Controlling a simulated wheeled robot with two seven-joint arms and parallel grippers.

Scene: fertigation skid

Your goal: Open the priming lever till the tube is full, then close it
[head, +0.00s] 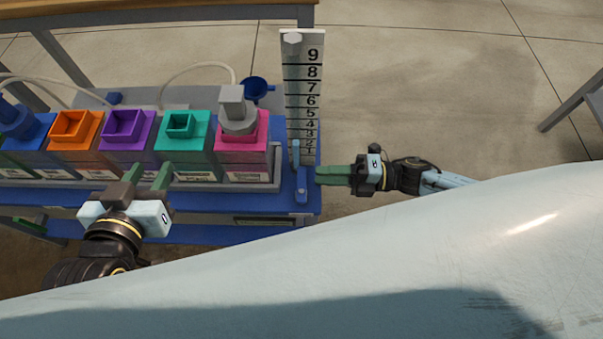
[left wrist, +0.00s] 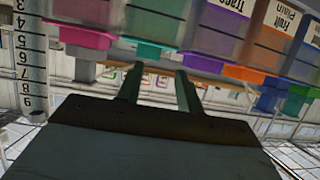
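The numbered scale board (head: 312,80) stands upright at the right end of the skid, with a capped tube in front of it. A short light-blue column (head: 295,153) shows low in the tube, near the lowest marks. The blue priming lever (head: 301,186) is at its foot; its exact angle is hard to tell. My right gripper (head: 318,175) points left, its fingertips just right of the lever; contact and finger gap are unclear. My left gripper (head: 148,174) is open and empty before the purple and teal containers. Its spread fingers show in the left wrist view (left wrist: 158,75).
Orange (head: 75,128), purple (head: 127,126), teal (head: 183,128) and pink (head: 243,140) topped containers stand in a row on the blue skid. A grey fitting (head: 235,105) sits on the pink one. A blue funnel (head: 255,87) is behind.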

